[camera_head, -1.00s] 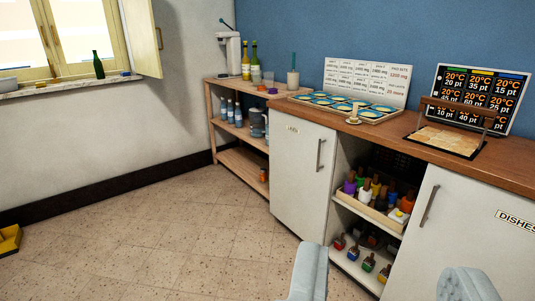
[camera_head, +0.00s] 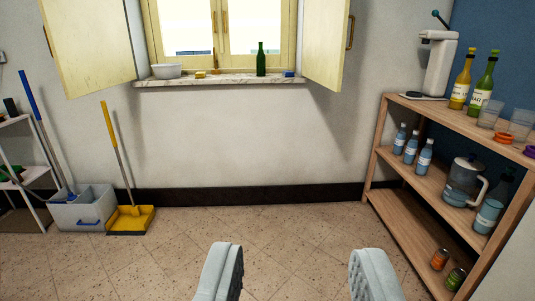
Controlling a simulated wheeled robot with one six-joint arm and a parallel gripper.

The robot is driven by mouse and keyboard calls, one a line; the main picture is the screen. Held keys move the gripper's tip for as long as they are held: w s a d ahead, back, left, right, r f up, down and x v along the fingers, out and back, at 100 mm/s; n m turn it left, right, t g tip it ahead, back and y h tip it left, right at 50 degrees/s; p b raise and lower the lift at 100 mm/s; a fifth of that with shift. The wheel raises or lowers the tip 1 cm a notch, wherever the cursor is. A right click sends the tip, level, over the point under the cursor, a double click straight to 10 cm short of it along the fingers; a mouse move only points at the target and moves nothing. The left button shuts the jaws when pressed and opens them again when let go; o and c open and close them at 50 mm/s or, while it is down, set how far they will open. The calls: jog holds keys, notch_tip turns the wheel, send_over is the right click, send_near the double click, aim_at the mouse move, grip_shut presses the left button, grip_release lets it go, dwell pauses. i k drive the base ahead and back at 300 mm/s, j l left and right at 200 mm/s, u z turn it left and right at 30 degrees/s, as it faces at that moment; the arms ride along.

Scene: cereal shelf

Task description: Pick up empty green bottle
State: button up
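A plain dark green bottle (camera_head: 261,61) stands upright on the marble window sill (camera_head: 190,82), right of the window's middle. Another green bottle (camera_head: 483,84), with a label, stands on the wooden shelf's top at the right, beside a yellow bottle (camera_head: 461,80). My gripper (camera_head: 296,275) shows at the bottom of the view, its two pale fingers wide apart with only floor between them. It is open and empty, well short of the sill.
On the sill are a white bowl (camera_head: 167,71), a yellow sponge (camera_head: 200,74) and a blue item (camera_head: 289,74). Open shutters (camera_head: 325,45) flank the window. The wooden shelf (camera_head: 400,190) stands right; a grey bucket (camera_head: 82,208) and yellow dustpan (camera_head: 131,219) stand left. The middle floor is clear.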

aim_at(260, 58)
jog(key=i+l+u, duration=0.1)
jog(key=i+u, duration=0.15)
jog(key=i, duration=1.45)
